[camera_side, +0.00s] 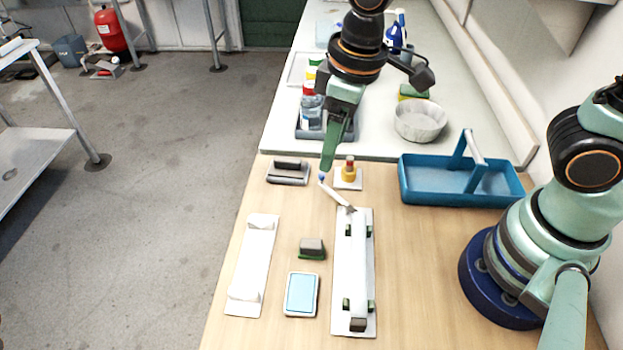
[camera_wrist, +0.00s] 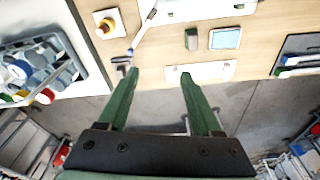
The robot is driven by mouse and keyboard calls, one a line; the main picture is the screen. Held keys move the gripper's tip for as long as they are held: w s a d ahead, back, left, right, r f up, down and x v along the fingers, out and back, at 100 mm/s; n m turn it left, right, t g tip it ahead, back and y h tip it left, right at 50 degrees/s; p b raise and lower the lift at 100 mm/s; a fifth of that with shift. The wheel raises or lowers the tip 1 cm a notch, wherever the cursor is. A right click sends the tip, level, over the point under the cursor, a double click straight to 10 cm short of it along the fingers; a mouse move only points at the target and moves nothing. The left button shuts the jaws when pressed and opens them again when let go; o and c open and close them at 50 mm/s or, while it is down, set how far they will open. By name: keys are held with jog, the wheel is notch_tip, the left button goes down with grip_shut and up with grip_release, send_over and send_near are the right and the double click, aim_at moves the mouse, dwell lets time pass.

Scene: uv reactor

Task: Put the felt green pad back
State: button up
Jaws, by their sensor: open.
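The felt green pad (camera_side: 312,247), a small dark-grey block with a green underside, sits on the wooden table between two white boards. It also shows near the top middle of the wrist view (camera_wrist: 192,40). Just in front of it lies a light-blue pad in a white frame (camera_side: 301,294), also in the wrist view (camera_wrist: 225,38). A small grey tray with a dark bar across it (camera_side: 288,172) is at the table's far left. My gripper (camera_side: 328,165) is open and empty above the table's far part, away from the green pad. Its two green fingers spread in the wrist view (camera_wrist: 159,75).
A white board with a long white tube (camera_side: 358,270) lies right of the pad; a white board with end holders (camera_side: 254,262) lies left. A blue caddy (camera_side: 460,190) is at right, a bottle tray (camera_side: 312,130) behind.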

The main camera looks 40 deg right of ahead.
jog(key=s+d+r+m+t, duration=0.1)
jog(key=d+r+m+t, duration=0.3)
jog(key=d, duration=1.1)
notch_tip(320, 180, up, 4)
jog(key=shift+d+f+m+h, duration=0.2)
jog(key=shift+d+m+h, duration=0.2)
jog(key=shift+m, duration=0.7)
